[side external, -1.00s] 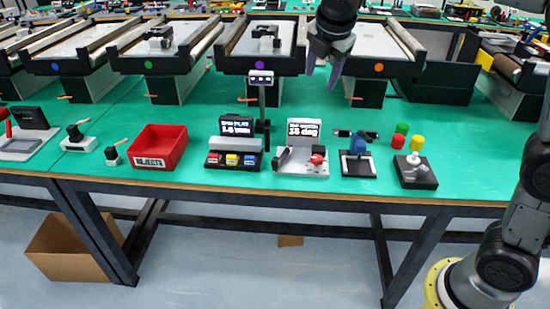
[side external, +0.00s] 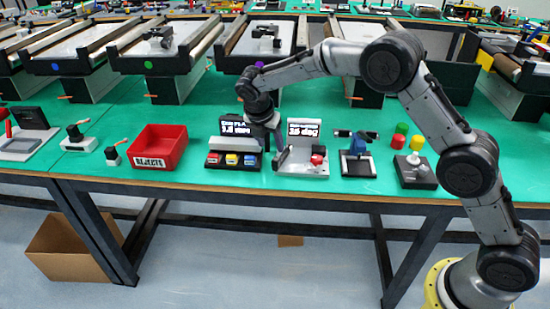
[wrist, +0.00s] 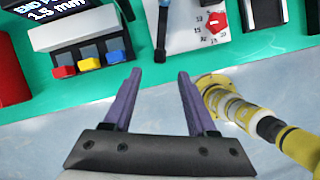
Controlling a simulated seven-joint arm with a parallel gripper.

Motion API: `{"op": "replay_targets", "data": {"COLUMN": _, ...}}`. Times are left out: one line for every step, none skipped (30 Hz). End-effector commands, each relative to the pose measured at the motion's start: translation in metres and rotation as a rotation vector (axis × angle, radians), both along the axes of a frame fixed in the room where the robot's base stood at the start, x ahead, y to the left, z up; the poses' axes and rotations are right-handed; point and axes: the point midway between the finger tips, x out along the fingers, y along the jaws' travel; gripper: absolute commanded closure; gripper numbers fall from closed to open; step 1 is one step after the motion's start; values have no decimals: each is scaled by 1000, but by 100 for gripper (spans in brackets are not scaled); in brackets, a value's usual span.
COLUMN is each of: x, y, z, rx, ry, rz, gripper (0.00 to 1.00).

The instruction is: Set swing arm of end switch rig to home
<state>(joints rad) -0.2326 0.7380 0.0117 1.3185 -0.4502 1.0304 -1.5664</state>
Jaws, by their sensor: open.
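The end switch rig (side external: 312,166) is a light base with a dark display (side external: 303,131) at its back and a red knob (side external: 317,159) at its front right. In the wrist view, the red knob (wrist: 216,22) sits beside a numbered dial on the rig's pale plate (wrist: 184,38). The dark swing arm (wrist: 162,28) lies along the plate's left side, its end pointing toward my gripper. My gripper (wrist: 158,74) is open and empty, with purple fingers spread either side of the swing arm's line. In the side view my gripper (side external: 266,138) hangs by the rig's left side.
The end play unit (side external: 233,160) with red, blue and yellow buttons stands close on the left. A red rejects bin (side external: 158,148) is farther left. A blue-and-black device (side external: 358,160) and a joystick box (side external: 415,172) stand right. The green table's front edge is near.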

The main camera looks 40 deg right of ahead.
Motion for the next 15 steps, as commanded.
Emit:
{"op": "replay_targets", "data": {"x": 1, "y": -4, "z": -11, "rx": -1, "ry": 4, "rz": -2, "gripper": 43}}
{"op": "replay_targets", "data": {"x": 2, "y": -7, "z": -17, "rx": -1, "ry": 4, "rz": -2, "gripper": 43}}
{"op": "replay_targets", "data": {"x": 3, "y": -10, "z": -24, "rx": -1, "ry": 4, "rz": -2, "gripper": 43}}
{"op": "replay_targets", "data": {"x": 4, "y": -12, "z": -29, "rx": -1, "ry": 4, "rz": -2, "gripper": 43}}
{"op": "replay_targets", "data": {"x": 5, "y": -14, "z": -35, "rx": -1, "ry": 4, "rz": -1, "gripper": 43}}
{"op": "replay_targets", "data": {"x": 7, "y": -16, "z": -41, "rx": -1, "ry": 4, "rz": -1, "gripper": 43}}
{"op": "replay_targets", "data": {"x": 8, "y": -18, "z": -46, "rx": 0, "ry": 3, "rz": 0, "gripper": 43}}
{"op": "replay_targets", "data": {"x": 8, "y": -19, "z": -51, "rx": 0, "ry": 3, "rz": -1, "gripper": 43}}
{"op": "replay_targets", "data": {"x": 9, "y": -21, "z": -56, "rx": 1, "ry": 3, "rz": -1, "gripper": 43}}
{"op": "replay_targets", "data": {"x": 10, "y": -23, "z": -60, "rx": 1, "ry": 2, "rz": -2, "gripper": 43}}
{"op": "replay_targets", "data": {"x": 11, "y": -24, "z": -63, "rx": 0, "ry": 2, "rz": -2, "gripper": 43}}
{"op": "replay_targets", "data": {"x": 12, "y": -26, "z": -67, "rx": 0, "ry": 2, "rz": -2, "gripper": 43}}
{"op": "replay_targets", "data": {"x": 12, "y": -27, "z": -70, "rx": 1, "ry": 1, "rz": -1, "gripper": 43}}
{"op": "replay_targets", "data": {"x": 13, "y": -27, "z": -73, "rx": 1, "ry": 0, "rz": -1, "gripper": 43}}
{"op": "replay_targets", "data": {"x": 13, "y": -28, "z": -75, "rx": 0, "ry": 0, "rz": 0, "gripper": 43}}
